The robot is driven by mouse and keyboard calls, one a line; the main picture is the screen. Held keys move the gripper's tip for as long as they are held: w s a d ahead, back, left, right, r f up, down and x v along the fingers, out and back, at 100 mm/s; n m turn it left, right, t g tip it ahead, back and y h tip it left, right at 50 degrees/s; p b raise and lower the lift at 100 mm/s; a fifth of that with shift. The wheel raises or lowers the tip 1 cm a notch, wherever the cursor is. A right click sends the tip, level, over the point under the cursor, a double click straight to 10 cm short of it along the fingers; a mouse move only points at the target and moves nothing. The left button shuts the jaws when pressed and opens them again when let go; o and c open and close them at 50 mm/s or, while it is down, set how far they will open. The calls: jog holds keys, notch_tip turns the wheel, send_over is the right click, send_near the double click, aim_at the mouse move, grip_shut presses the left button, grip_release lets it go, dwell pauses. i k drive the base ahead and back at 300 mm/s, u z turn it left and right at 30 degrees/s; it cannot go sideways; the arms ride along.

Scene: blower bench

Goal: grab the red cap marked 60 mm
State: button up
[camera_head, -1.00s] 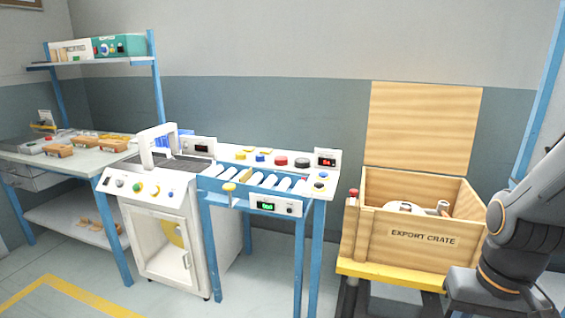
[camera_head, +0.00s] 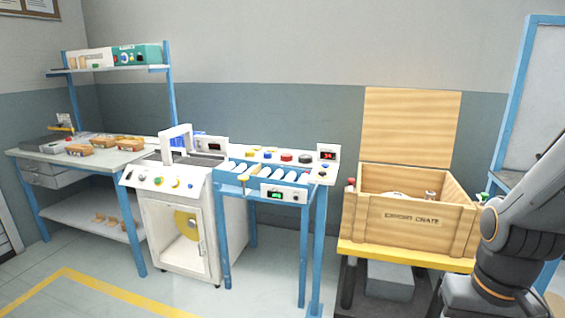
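A red cap (camera_head: 286,157) sits on the back ledge of the roller bench (camera_head: 262,176), among other round caps. Any size marking on it is too small to read. A dark cap (camera_head: 305,158) is to its right, and a blue cap (camera_head: 268,155) and a yellow one (camera_head: 252,153) are to its left. My arm shows at the right edge, in front of the crate's right side. My gripper is outside the picture, far from the caps as far as I can see.
A wooden crate (camera_head: 411,219) with its lid open stands on a yellow-edged stand right of the roller bench. A white machine cabinet (camera_head: 175,225) stands left of it. A workbench (camera_head: 78,158) with wooden parts is further left. The floor in front is clear, with yellow tape (camera_head: 120,300).

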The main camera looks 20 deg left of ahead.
aim_at(285, 157)
jog(key=u, duration=0.65)
jog(key=i, duration=0.6)
jog(key=u, duration=1.1)
jog(key=i, duration=1.8)
jog(key=z, duration=0.95)
jog(key=i, duration=0.95)
jog(key=z, duration=0.8)
